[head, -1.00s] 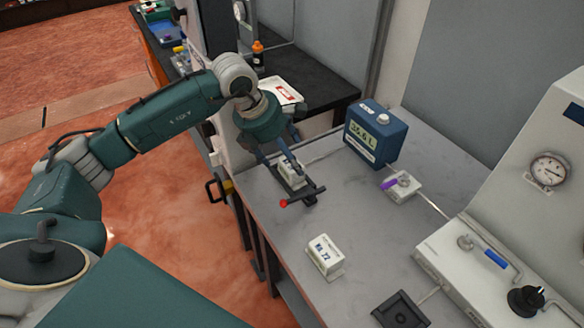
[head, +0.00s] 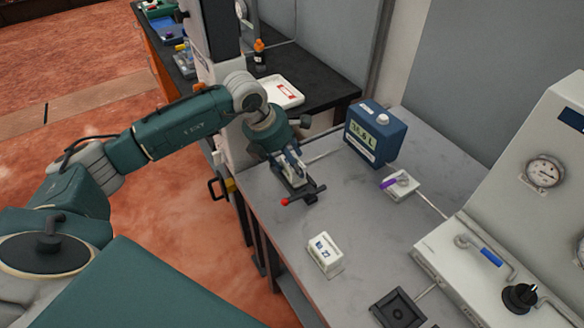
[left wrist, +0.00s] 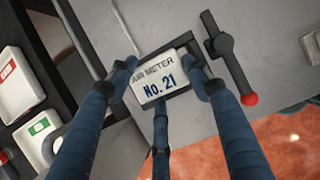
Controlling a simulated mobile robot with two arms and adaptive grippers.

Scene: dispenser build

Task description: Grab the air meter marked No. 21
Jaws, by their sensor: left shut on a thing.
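The white air meter marked No. 21 (left wrist: 157,79) shows its label in the left wrist view. My left gripper (head: 291,163) is shut on it, with blue fingers on both sides of the meter and a third finger below. In the head view the fingers mostly hide the meter. It is at a dark holder (head: 306,195) with a red-tipped lever, on the grey bench; I cannot tell whether it is raised off it. My right gripper is not in view.
A second white meter block (head: 324,252) stands nearer on the grey bench (head: 283,225); its number is too small to read surely. A blue digital display box (head: 375,134) and a small purple-handled valve (head: 399,185) are to the right. A large gauge panel (head: 520,200) bounds the right side.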

